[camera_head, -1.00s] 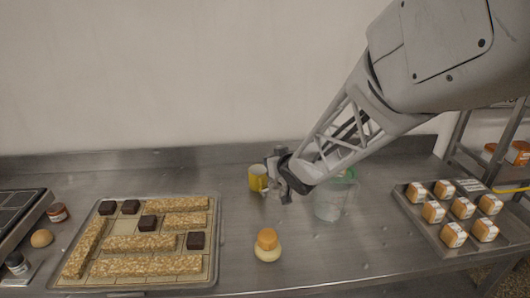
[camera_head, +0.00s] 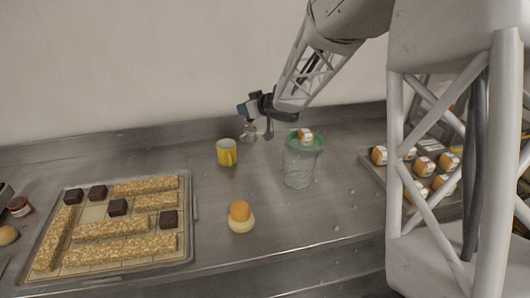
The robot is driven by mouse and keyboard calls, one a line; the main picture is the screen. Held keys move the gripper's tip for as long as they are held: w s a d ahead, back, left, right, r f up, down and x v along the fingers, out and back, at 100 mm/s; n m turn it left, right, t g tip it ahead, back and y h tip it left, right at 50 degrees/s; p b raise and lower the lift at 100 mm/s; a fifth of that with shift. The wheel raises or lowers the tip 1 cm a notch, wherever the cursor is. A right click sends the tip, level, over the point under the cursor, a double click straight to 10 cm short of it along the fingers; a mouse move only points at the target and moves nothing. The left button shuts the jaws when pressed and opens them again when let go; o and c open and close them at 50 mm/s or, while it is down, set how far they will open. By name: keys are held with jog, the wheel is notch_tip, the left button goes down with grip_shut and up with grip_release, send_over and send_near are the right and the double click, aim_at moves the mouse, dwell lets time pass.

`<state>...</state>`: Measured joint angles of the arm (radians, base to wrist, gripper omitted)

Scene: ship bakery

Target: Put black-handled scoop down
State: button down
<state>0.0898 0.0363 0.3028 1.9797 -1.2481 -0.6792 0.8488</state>
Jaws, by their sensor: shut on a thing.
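My gripper (camera_head: 258,133) hangs in the air above the back of the steel counter, just up and to the right of the yellow mug (camera_head: 227,152). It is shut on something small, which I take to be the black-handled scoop. The scoop's outline is too small and mixed with the gripper parts to make out clearly. I see no scoop lying on the counter.
A clear bin with a green lid (camera_head: 300,168) stands right of the mug, with a small orange-and-white block (camera_head: 306,136) on top. An orange-topped item (camera_head: 240,217) stands in front. A pastry tray (camera_head: 188,255) is left. Counter (camera_head: 325,225) is bare at front right.

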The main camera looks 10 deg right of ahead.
jog(key=w+d+f+n+g+y, duration=0.2)
jog(key=w+d+n, duration=0.1)
jog(key=w+d, duration=0.4)
jog(key=shift+w+y, duration=0.15)
jog(key=shift+y, duration=0.15)
jog(key=shift+d, duration=0.1)
jog(key=shift+f, duration=0.1)
notch_tip(320, 180, down, 6)
dwell(0.4)
jog(key=shift+f, duration=2.05)
jog(key=c, duration=0.9)
grip_release()
